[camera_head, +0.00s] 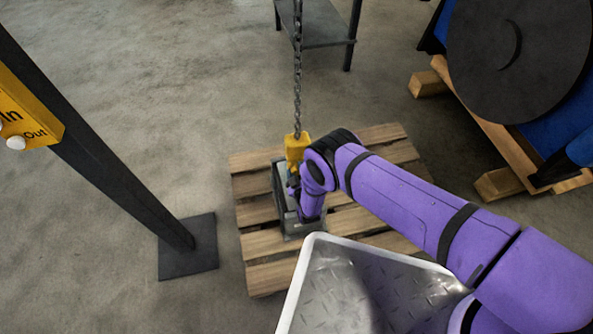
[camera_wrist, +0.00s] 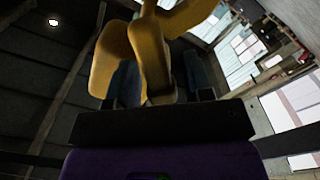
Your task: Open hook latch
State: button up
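The yellow hook block (camera_head: 297,146) hangs from a chain above a wooden pallet. In the wrist view, the yellow hook (camera_wrist: 152,55) is large and close, right in front of my gripper (camera_wrist: 162,78). The two dark fingers stand apart, with part of the yellow hook between them; a gap shows on the right side. In the head view, my gripper (camera_head: 293,186) is just below the hook block and mostly hidden by my wrist. I cannot tell the latch apart from the hook body, nor whether a finger touches it.
A dark rectangular part (camera_head: 281,185) stands on the pallet (camera_head: 262,275) under the hook. The chain (camera_head: 298,75) runs upward. A dark post (camera_head: 120,165) with a yellow control box (camera_head: 28,115) is at left.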

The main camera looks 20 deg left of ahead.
grip_shut()
jog(key=shift+d+r+m, duration=0.1)
jog(key=shift+d+m, duration=0.05)
jog(key=shift+m, duration=0.15)
jog(key=m, duration=0.2)
jog(key=d+m, duration=0.1)
jog(key=shift+w+d+r+m, duration=0.1)
jog(key=shift+w+r+m, duration=0.2)
jog(key=shift+w+m, duration=0.1)
jog(key=m, duration=0.1)
jog(key=d+m, duration=0.1)
jog(key=m, duration=0.1)
jog(key=shift+w+d+r+m, duration=0.15)
jog(key=shift+w+m, duration=0.15)
jog(key=shift+w, duration=0.1)
jog(key=shift+w+d+f+m, duration=0.35)
jog(key=shift+d+m, duration=0.2)
jog(key=shift+m, duration=1.3)
jog(key=shift+w+d+f+m, duration=0.35)
jog(key=shift+d+m, duration=0.2)
jog(key=shift+m, duration=1.35)
jog(key=shift+w+d+f+m, duration=0.3)
jog(key=shift+d+m, duration=0.25)
jog(key=shift+m, duration=1.3)
jog(key=shift+f, duration=0.1)
